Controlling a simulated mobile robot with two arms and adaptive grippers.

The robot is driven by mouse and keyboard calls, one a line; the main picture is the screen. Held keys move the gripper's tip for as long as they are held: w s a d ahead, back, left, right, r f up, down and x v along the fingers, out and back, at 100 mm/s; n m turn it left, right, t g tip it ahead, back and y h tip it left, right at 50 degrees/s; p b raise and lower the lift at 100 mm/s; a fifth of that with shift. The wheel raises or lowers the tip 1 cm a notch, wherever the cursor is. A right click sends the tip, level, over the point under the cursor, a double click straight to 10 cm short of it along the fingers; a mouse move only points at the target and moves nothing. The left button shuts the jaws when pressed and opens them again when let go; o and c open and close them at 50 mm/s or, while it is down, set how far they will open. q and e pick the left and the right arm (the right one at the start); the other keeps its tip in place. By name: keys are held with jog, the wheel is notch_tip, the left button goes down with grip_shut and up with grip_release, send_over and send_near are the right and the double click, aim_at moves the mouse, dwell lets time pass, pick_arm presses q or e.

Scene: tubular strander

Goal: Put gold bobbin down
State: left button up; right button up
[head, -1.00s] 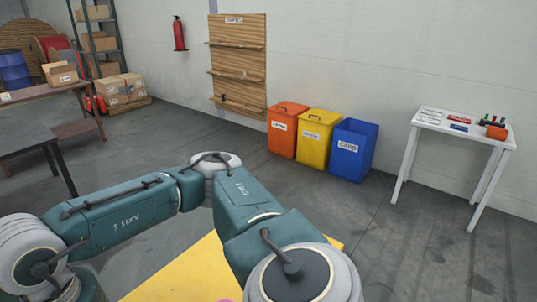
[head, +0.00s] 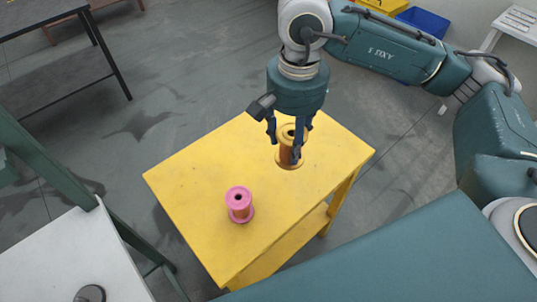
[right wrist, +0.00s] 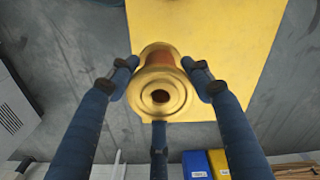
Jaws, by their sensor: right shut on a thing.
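The gold bobbin (head: 286,155) has gold flanges and a copper-coloured middle. It is upright over the far right part of the yellow table (head: 195,175). My right gripper (head: 288,143) comes down from above with its blue fingers shut around the bobbin. In the right wrist view, the gold bobbin (right wrist: 161,94) sits between the fingers of the gripper (right wrist: 160,88), with the yellow table (right wrist: 225,60) behind it. I cannot tell whether its lower flange touches the tabletop. My left gripper is not in view.
A pink bobbin (head: 239,205) stands on the yellow table, nearer and left of the gold one. The tabletop's left part is clear. A pale surface (head: 60,260) with a dark round piece is at the lower left. A dark table (head: 40,20) stands at the upper left.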

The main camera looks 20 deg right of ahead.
jog(key=w+d+r+m+b, duration=0.1)
jog(key=w+m, duration=0.2)
jog(key=m, duration=0.4)
jog(key=w+d+r+m, duration=0.1)
jog(key=w+d+m, duration=0.1)
jog(key=m, duration=0.5)
notch_tip(320, 180, down, 19)
jog(key=p, duration=0.3)
jog(key=shift+w+a+r, duration=0.1)
jog(key=shift+w+r, duration=0.05)
jog(key=shift+r, duration=0.05)
jog(key=shift+f, duration=0.5)
